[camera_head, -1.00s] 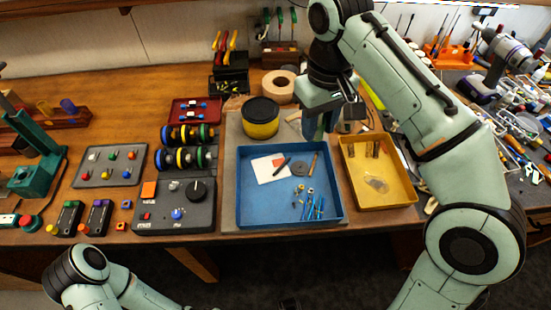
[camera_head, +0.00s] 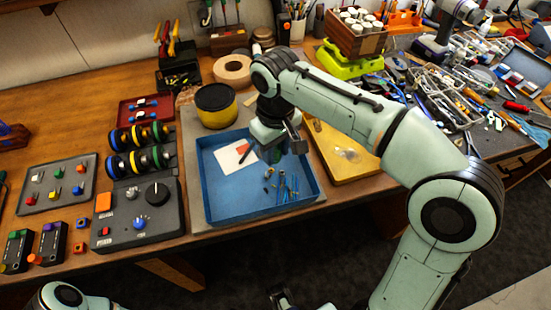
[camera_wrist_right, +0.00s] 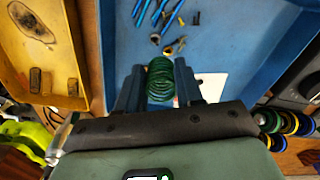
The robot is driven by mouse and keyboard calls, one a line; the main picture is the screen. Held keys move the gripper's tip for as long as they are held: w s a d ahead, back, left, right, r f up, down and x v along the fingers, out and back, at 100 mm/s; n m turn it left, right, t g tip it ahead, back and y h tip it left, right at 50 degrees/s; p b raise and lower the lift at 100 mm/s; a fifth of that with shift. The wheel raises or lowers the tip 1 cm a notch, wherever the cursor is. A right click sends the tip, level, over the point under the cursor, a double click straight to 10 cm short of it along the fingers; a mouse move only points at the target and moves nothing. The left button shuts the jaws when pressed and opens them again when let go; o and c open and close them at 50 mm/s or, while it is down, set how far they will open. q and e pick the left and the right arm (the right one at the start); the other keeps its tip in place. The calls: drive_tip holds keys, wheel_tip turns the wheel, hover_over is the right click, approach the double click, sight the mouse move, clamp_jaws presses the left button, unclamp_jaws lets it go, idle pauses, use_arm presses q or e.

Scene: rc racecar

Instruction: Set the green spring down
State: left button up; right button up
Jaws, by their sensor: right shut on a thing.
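The green spring (camera_wrist_right: 160,79) is between the two fingers of my right gripper (camera_wrist_right: 158,85) in the right wrist view. My right gripper also shows in the head view (camera_head: 291,147), shut on the spring and pointing down over the far right part of the blue tray (camera_head: 207,185). The spring cannot be made out clearly in the head view. Blue tray floor shows behind the spring in the wrist view, and the gap below it cannot be judged. At the bottom of the head view a dark part (camera_head: 283,298) may be my left gripper; its jaws are unclear.
The blue tray holds a white card (camera_head: 232,157), a dark pen and several blue rods and small fasteners (camera_head: 284,188). A yellow tray (camera_head: 352,168) stands to its right. A yellow-black tin (camera_head: 216,106) and a tape roll (camera_head: 233,68) stand behind. The tray's front left floor is clear.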

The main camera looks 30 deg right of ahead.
drive_tip(key=shift+f+b, duration=0.35)
drive_tip(key=shift+f, duration=1.4)
drive_tip(key=shift+f, duration=0.1)
drive_tip(key=o, duration=1)
wheel_tip(320, 180, up, 12)
drive_tip(key=p, duration=0.3)
drive_tip(key=shift+s, duration=0.1)
